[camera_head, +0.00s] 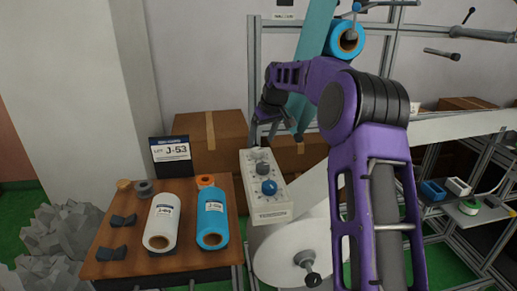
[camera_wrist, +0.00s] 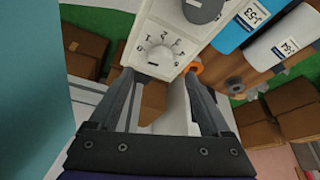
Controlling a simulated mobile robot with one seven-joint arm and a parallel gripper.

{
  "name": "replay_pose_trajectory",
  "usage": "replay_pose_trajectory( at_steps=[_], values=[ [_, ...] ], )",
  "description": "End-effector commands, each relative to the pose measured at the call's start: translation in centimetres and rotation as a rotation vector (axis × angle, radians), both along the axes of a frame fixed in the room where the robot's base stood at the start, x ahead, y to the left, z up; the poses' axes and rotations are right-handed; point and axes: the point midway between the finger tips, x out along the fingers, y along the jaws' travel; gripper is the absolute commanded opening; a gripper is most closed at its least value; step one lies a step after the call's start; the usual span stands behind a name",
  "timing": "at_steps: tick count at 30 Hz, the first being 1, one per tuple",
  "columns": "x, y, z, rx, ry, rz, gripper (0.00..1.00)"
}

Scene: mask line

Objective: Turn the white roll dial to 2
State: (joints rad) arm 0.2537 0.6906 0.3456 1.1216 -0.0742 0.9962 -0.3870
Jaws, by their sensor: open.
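The white control box (camera_head: 266,207) stands in the middle of the head view, with a grey knob (camera_head: 262,168) and a blue knob (camera_head: 269,187) on its sloped face. In the wrist view, a pale dial (camera_wrist: 159,55) sits on the panel inside a printed scale running from 0 upward. Its exact pointer setting is too small to tell. A larger grey knob (camera_wrist: 202,9) is beyond it, cut by the top edge. My gripper (camera_wrist: 158,75) is open and empty, its fingertips on either side of the pale dial's lower part. Contact cannot be told.
A wooden table (camera_head: 103,267) left of the box holds a white roll (camera_head: 161,224), a blue roll (camera_head: 212,220) and a J-53 sign (camera_head: 171,156). Cardboard boxes (camera_head: 212,130) stand behind. A large white roll (camera_head: 290,255) is below the box, with a metal frame (camera_head: 252,60) around it.

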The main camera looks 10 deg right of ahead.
Motion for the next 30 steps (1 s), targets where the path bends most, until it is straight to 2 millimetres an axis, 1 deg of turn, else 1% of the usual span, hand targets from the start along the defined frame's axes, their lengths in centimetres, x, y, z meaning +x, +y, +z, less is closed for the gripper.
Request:
replay_pose_trajectory(
  at_steps=[1,3,9,19,20,24,29,30],
  values=[
    [0.3,0.2,-1.1,0.001,0.003,0.001,0.82],
    [0.7,0.4,-2.1,0.000,0.001,0.000,0.82],
    [1.5,0.6,-3.8,0.000,0.000,0.000,0.82],
    [1.6,0.7,-4.1,0.000,-0.001,0.000,0.82],
    [1.6,0.7,-4.1,0.000,-0.001,0.000,0.80],
    [1.6,0.7,-4.1,0.000,-0.001,0.000,0.55],
    [1.6,0.7,-4.1,0.000,-0.001,0.000,0.26],
    [1.6,0.7,-4.1,0.000,-0.001,0.000,0.19]
  ],
)
